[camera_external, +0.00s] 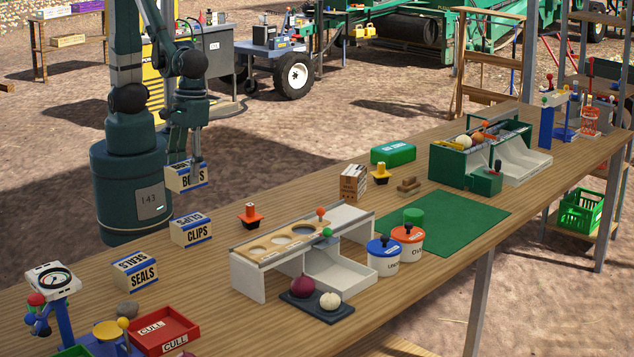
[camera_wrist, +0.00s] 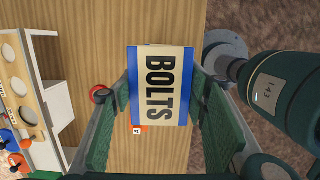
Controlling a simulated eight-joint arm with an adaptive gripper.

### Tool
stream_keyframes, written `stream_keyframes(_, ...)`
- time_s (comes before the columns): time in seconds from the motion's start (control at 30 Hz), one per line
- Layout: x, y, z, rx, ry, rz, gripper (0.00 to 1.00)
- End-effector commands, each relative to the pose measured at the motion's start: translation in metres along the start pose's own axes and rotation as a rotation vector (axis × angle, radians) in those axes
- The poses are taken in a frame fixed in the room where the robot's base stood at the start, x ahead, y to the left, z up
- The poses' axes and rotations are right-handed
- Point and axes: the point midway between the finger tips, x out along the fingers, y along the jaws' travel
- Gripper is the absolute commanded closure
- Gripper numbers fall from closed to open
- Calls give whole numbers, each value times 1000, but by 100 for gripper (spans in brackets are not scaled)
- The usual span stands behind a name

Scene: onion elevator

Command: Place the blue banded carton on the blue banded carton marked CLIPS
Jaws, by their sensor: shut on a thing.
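The blue banded carton marked BOLTS (camera_external: 187,178) is in my gripper (camera_external: 188,163), raised above the back edge of the table. In the wrist view the BOLTS carton (camera_wrist: 160,86) sits between the two green fingers of my gripper (camera_wrist: 162,100), its label face toward the camera. The blue banded carton marked CLIPS (camera_external: 191,231) stands upright on the table, below the held carton in the external view and apart from it. I cannot make out the CLIPS carton in the wrist view; the held carton covers the middle there.
A blue banded carton marked SEALS (camera_external: 136,271) stands to the left of CLIPS. An orange-based knob (camera_external: 251,217) stands to its right, near the sorting stand (camera_external: 300,245). A red CULL tray (camera_external: 165,328) lies at the front left. Bare table (camera_external: 215,285) lies between.

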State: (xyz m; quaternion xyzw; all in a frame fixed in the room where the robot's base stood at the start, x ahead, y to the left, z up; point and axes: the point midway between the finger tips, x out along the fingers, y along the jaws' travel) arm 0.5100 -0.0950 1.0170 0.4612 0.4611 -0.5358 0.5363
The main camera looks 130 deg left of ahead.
Motion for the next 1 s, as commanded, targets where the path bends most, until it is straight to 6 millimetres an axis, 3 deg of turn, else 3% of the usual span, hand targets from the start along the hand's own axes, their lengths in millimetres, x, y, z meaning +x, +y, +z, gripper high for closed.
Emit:
stream_keyframes(0.17,6,0,-1,0,0,0,72)
stream_keyframes(0.6,51,0,-8,0,0,0,72)
stream_keyframes(1.0,58,0,-9,0,0,0,72)
